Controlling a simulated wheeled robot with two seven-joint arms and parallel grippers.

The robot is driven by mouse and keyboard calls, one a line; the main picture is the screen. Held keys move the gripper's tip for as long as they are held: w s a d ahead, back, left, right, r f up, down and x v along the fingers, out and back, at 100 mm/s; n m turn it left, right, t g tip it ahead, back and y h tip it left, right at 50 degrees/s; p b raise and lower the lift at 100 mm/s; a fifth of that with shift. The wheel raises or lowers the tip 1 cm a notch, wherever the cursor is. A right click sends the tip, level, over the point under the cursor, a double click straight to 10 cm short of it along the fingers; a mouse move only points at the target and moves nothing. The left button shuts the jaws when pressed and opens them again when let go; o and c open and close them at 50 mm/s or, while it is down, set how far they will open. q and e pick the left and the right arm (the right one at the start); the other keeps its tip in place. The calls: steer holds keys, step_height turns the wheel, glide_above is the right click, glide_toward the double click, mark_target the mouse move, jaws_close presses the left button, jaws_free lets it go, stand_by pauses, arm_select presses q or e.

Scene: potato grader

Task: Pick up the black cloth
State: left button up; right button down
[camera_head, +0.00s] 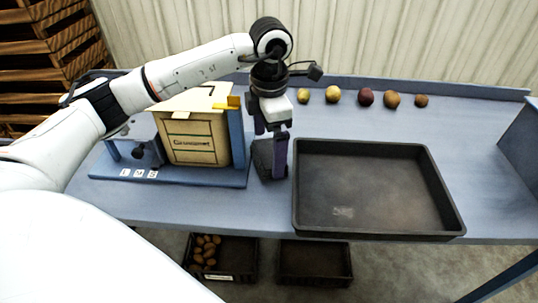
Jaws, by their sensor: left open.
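My left gripper (269,142) points down over the blue bench, between the wooden box and the black tray. It is open. A small dark piece (262,160) shows at its fingers, low against the bench; it looks like the black cloth, partly hidden by the gripper. I cannot tell whether the fingers touch it. My right gripper is not in view.
The wooden box (196,142) stands in a blue frame (205,178) just left of the gripper. The wide black tray (447,190) lies to the right. Several potatoes (366,97) line the back. Two dark crates, one holding potatoes (205,250), sit below the bench (470,130).

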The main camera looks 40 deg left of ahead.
mark_target(268, 152)
arm_select(q)
steer(key=shift+f, duration=0.95)
steer(key=shift+c, duration=0.3)
steer(key=c, duration=1)
steer(key=shift+w+r, duration=0.1)
steer(key=shift+r, duration=0.6)
steer(key=shift+r+p, duration=0.8)
steer(key=shift+r, duration=7.55)
